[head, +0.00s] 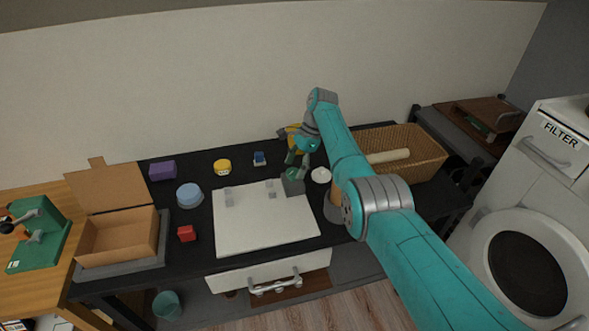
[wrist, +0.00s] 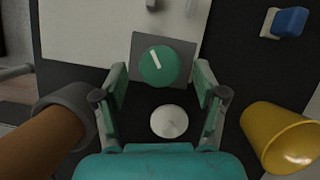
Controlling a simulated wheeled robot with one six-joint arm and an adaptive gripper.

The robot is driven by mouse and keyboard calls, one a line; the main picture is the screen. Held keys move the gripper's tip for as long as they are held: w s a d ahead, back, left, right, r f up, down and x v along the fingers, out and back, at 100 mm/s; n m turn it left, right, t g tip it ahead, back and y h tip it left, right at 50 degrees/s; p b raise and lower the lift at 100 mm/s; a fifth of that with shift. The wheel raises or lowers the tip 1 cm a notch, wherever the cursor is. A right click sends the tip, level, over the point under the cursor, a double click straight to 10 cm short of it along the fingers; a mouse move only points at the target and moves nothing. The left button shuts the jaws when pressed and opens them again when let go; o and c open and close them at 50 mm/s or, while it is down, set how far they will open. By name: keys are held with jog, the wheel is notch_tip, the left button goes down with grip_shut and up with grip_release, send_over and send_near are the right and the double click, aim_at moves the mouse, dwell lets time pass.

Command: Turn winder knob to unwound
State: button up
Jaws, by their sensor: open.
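The winder knob is a round green knob (wrist: 158,66) with a white pointer line, seen in the wrist view. It sits on a grey block (wrist: 138,100) at the edge of the white board. The pointer line leans slightly to the upper left. My gripper (wrist: 160,82) is open, with one finger on each side of the knob; I cannot tell whether either touches it. In the head view my gripper (head: 299,162) is above the grey block (head: 293,187), and the fingers partly hide the knob.
A white disc (wrist: 169,121) lies close to the block. A yellow cup (wrist: 280,138) and a brown cylinder with a grey ring (wrist: 62,128) flank my gripper. A wicker basket (head: 425,152) stands right; the white board (head: 262,235) is mostly clear.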

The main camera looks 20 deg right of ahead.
jog(key=s+v, duration=0.1)
jog(key=v, duration=0.9)
jog(key=shift+w+d+r, duration=0.2)
jog(key=shift+w+r, duration=0.15)
jog(key=shift+w, duration=0.15)
